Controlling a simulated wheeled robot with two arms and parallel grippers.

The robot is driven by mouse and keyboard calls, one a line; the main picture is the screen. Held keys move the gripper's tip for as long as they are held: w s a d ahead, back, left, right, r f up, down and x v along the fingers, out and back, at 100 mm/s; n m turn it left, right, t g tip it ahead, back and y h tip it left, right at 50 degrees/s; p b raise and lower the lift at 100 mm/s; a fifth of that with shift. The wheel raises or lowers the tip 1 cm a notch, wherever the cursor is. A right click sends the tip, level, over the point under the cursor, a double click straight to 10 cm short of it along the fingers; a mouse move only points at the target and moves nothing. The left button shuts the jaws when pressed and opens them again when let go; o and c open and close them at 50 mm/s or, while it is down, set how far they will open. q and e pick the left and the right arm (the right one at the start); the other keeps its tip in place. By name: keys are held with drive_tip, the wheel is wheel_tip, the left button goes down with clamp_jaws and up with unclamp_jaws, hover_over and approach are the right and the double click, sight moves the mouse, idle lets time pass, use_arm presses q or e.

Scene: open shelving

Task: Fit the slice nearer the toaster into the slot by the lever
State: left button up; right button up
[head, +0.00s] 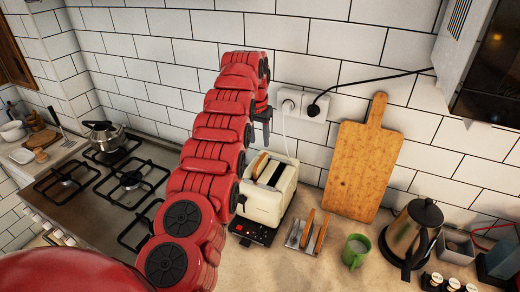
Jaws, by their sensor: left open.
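The cream toaster (284,196) stands on the counter, partly hidden by my left arm. A brown bread slice (260,165) shows in its left slot; its right slot (277,175) looks dark and empty. I cannot clearly make out the lever. Right of the toaster, a metal rack holds two upright slices: the nearer one to the toaster (307,228) and the farther one (321,237). My left gripper (262,128) is open and empty, pointing down above the toaster's back, near the wall. My right gripper is out of view.
A black scale-like device (252,231) with a red display sits before the toaster. A cutting board (364,160) leans on the wall. A green mug (355,250) and kettle (411,234) stand at right. Cords hang from the wall socket (302,105). A gas hob (112,185) is left.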

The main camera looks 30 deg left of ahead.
use_arm(q)
drive_tip(key=shift+s+r+p, duration=0.15)
drive_tip(key=shift+r+p, duration=0.2)
drive_tip(key=shift+r, duration=0.6)
drive_tip(key=shift+s+r+p, duration=0.15)
drive_tip(key=shift+r+p, duration=0.2)
drive_tip(key=shift+r, duration=0.6)
